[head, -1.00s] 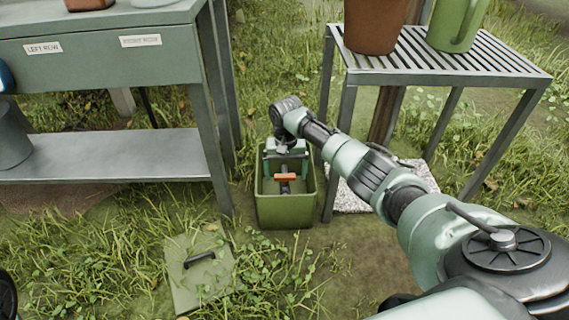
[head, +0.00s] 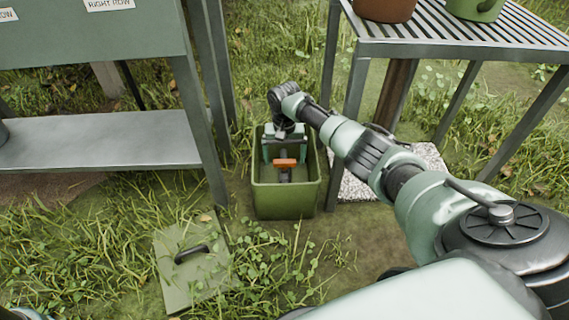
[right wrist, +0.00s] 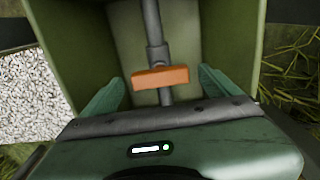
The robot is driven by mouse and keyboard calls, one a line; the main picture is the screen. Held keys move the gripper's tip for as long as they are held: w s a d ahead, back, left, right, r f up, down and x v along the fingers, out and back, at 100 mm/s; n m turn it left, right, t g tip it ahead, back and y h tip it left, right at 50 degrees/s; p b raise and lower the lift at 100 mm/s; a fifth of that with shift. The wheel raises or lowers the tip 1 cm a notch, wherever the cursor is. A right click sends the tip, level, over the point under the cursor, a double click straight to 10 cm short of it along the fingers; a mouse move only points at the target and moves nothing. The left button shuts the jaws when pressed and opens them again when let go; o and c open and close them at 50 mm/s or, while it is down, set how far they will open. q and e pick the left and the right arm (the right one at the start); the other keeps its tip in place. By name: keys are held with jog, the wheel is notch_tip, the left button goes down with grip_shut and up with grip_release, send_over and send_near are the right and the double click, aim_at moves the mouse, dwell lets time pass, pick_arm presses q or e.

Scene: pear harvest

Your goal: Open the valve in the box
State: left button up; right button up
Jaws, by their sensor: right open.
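The green box (head: 286,205) stands open on the ground between the bench and the slatted table. Inside it a valve with an orange handle (head: 285,163) sits on a grey pipe. In the right wrist view the orange handle (right wrist: 160,77) lies crosswise to the pipe (right wrist: 155,30). My right gripper (head: 284,150) is inside the box's upper part, at its far side. In the right wrist view my right gripper (right wrist: 158,92) is open, with its green fingers on either side of the handle and apart from it. My left gripper is not in view.
The box's lid (head: 195,262) with a black handle lies on the grass at front left. A green bench (head: 85,135) stands left of the box and a slatted metal table (head: 460,45) with pots stands right. Pale gravel (head: 430,155) lies under the table.

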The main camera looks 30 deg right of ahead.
jog(key=shift+f, duration=0.35)
